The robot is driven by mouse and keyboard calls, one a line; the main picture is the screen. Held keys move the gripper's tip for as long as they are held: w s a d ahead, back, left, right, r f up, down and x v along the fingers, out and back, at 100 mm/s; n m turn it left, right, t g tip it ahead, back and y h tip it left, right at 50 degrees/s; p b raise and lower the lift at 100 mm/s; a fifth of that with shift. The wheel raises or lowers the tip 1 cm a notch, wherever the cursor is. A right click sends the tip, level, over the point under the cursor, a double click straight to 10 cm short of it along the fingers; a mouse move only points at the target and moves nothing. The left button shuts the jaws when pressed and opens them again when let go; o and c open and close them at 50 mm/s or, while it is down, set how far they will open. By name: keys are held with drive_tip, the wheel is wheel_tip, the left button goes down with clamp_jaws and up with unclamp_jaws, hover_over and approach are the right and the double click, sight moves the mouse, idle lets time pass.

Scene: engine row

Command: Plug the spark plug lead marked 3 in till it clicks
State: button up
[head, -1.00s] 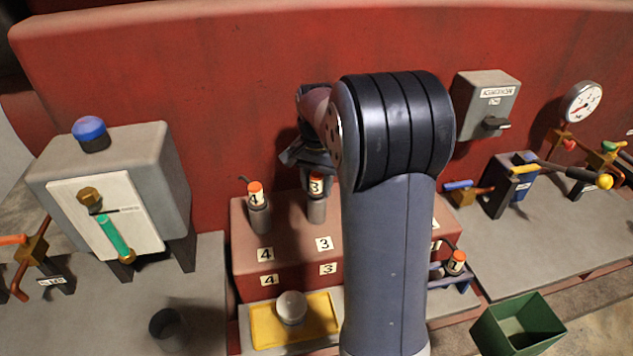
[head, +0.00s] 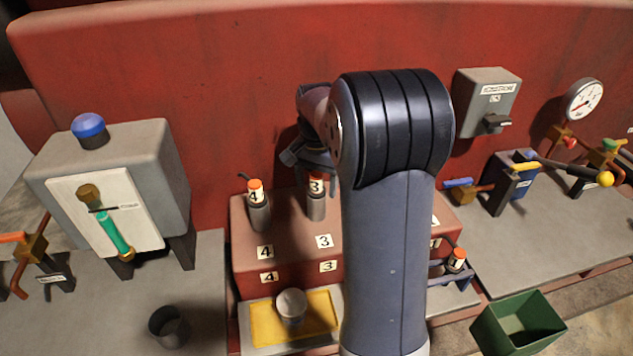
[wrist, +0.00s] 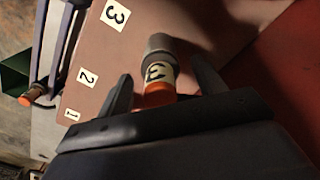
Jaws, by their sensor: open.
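The lead marked 3 (head: 316,185) has an orange top, a white label and a grey metal lower part. It stands upright on the red-brown engine block (head: 290,226), behind the block's 3 label. In the wrist view the lead (wrist: 157,72) sits between the two fingers of my gripper (wrist: 160,90). The fingers are open, with a gap on both sides of it. In the head view my gripper (head: 308,158) is at the lead's top, partly hidden by my arm. Whether the lead is fully seated cannot be told.
The lead marked 4 (head: 257,204) stands just left of lead 3. Another orange-topped lead (head: 457,260) rests in a rack at the right. My arm hides the block's middle.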

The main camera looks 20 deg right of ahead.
wheel_tip(320, 180, up, 11)
drive_tip(key=shift+f, duration=0.1)
idle(0.4)
wheel_tip(320, 180, down, 11)
drive_tip(key=shift+r, duration=0.4)
idle(0.4)
